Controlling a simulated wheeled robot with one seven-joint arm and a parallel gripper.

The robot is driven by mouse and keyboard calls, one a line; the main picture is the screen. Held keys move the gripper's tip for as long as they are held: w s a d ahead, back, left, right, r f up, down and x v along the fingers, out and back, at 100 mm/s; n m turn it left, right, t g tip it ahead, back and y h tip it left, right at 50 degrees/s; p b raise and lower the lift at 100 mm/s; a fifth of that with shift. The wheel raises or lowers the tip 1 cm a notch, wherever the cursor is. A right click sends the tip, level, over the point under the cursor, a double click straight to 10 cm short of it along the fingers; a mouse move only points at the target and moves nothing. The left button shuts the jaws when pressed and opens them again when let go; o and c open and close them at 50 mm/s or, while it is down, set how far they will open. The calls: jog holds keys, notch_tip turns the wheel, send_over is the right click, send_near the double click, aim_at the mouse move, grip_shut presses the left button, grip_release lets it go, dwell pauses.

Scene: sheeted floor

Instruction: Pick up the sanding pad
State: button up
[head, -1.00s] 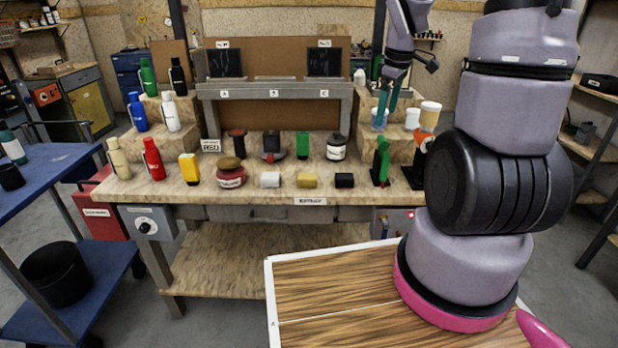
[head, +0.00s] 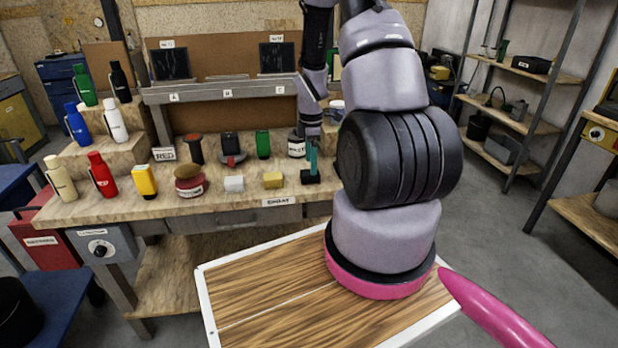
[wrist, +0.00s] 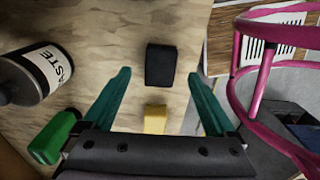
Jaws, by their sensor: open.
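The sanding pad appears to be the small black block (wrist: 160,66), which lies on the bench top in the wrist view. My gripper (wrist: 160,78) has its two teal fingers spread wide, with the block between and just beyond their tips and nothing held. In the head view my gripper (head: 312,158) points down over the front edge of the bench, right of the yellow block (head: 273,180). The black block (head: 311,178) shows there only in part, below the fingers. In the wrist view the yellow block (wrist: 155,119) sits nearer my palm.
A paste jar (wrist: 38,75) and a green container (wrist: 54,137) lie left of the fingers in the wrist view. The bench edge is close on the right in the wrist view.

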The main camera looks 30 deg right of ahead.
notch_tip(320, 180, down, 5)
jog(key=shift+a+r, duration=0.1)
jog(key=shift+a, duration=0.05)
grip_shut()
notch_tip(320, 180, up, 10)
dwell(0.7)
